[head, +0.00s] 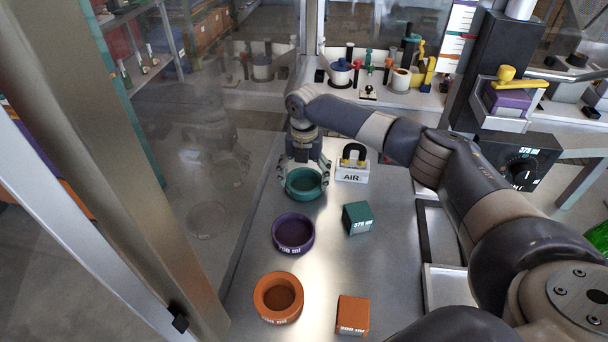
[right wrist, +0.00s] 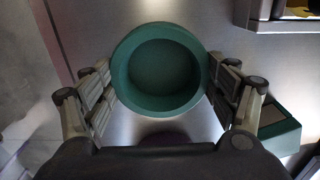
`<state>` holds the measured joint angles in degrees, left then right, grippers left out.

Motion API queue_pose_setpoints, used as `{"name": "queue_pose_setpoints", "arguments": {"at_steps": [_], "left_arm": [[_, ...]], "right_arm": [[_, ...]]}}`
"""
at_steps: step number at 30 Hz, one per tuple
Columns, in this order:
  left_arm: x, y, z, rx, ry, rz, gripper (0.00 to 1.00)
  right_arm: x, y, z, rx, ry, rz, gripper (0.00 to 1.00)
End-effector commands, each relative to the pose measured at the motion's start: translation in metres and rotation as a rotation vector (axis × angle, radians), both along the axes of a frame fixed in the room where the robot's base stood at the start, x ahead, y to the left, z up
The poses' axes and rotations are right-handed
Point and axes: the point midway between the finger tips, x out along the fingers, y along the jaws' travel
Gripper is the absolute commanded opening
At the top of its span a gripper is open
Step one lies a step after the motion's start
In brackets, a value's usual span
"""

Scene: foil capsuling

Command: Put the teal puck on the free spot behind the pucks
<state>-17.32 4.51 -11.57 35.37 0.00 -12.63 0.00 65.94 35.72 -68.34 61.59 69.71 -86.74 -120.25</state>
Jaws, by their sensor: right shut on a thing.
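The teal puck (head: 305,186) is a round cup-like ring, at the far end of a row of pucks in the head view. My right gripper (head: 305,174) is shut on it, one finger on each side. In the right wrist view the teal puck (right wrist: 160,102) sits between the fingers of the gripper (right wrist: 160,85). I cannot tell whether the puck touches the table. The purple puck (head: 293,248) lies nearer than it, and the orange puck (head: 279,311) is nearest. My left gripper is not in view.
A teal block (head: 357,218) and an orange block (head: 353,315) stand right of the pucks. A white AIR box (head: 352,170) with a dark arch is close to the right of my gripper. A glass wall (head: 205,150) bounds the metal table (head: 322,262) on the left.

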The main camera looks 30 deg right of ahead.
Motion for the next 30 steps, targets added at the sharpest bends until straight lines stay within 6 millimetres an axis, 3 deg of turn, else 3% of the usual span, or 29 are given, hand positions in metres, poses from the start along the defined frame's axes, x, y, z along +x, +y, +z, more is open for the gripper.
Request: {"name": "queue_pose_setpoints", "arguments": {"at_steps": [10,11,13,14,26,30], "left_arm": [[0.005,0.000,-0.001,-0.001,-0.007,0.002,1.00],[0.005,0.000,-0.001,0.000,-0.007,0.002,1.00],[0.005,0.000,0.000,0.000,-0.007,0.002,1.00],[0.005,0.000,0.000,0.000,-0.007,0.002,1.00],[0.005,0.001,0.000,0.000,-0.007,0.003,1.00],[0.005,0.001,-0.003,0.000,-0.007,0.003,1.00]], "right_arm": [[0.000,0.000,-0.004,0.001,-0.001,0.001,0.54],[0.000,0.000,-0.004,0.001,-0.001,0.001,0.82],[0.000,0.000,-0.003,0.000,-0.001,0.001,0.98],[0.000,0.000,-0.003,0.000,-0.001,0.001,1.00],[0.001,0.000,-0.002,0.000,-0.001,0.001,1.00],[0.002,0.000,0.007,0.001,-0.005,0.001,1.00]]}}
